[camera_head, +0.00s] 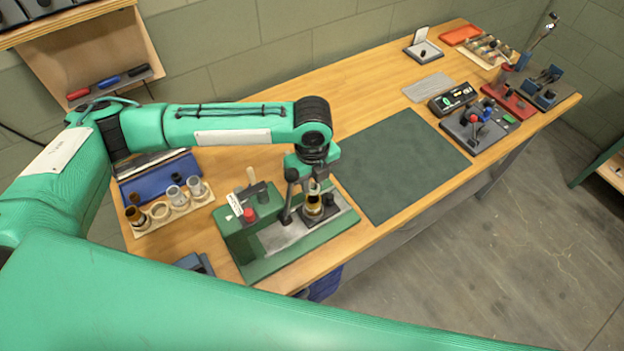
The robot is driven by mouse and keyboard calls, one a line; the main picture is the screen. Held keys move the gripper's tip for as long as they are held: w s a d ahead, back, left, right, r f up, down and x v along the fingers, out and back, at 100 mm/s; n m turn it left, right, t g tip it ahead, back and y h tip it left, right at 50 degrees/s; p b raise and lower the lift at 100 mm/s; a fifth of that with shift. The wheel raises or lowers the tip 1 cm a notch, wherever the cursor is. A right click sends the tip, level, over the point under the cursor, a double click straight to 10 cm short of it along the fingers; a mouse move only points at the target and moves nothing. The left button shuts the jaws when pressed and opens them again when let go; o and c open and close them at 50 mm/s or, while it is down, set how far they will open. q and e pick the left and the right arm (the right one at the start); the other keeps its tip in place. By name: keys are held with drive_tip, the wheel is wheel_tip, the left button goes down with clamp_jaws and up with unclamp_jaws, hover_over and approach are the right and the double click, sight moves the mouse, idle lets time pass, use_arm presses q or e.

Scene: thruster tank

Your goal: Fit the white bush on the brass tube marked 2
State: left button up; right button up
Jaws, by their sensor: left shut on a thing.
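My left gripper (312,193) points down over the green press-like fixture (290,262), shut on a brass tube (313,206). The tube is upright above a dark round seat on the fixture's grey plate; whether it touches the seat is hard to tell. A pale band shows near its top, partly hidden by the fingers. No mark on it can be read. A cream ring (159,210), which may be a white bush or an empty holder, is in the wooden rack (172,218) at left. My right gripper is out of view.
The rack also holds a dark brass piece (136,215) and grey cylinders (196,188). The fixture has a red knob (249,214) and an upright lever. A dark green mat (400,165) lies clear to its right. Several devices crowd the table's far right end.

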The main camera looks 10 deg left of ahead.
use_arm(q)
drive_tip(key=shift+f+b, duration=0.45)
drive_tip(key=shift+f, duration=1.3)
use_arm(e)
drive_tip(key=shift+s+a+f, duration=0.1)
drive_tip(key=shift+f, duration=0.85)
use_arm(q)
drive_tip(key=o, duration=1)
drive_tip(key=shift+b, duration=0.3)
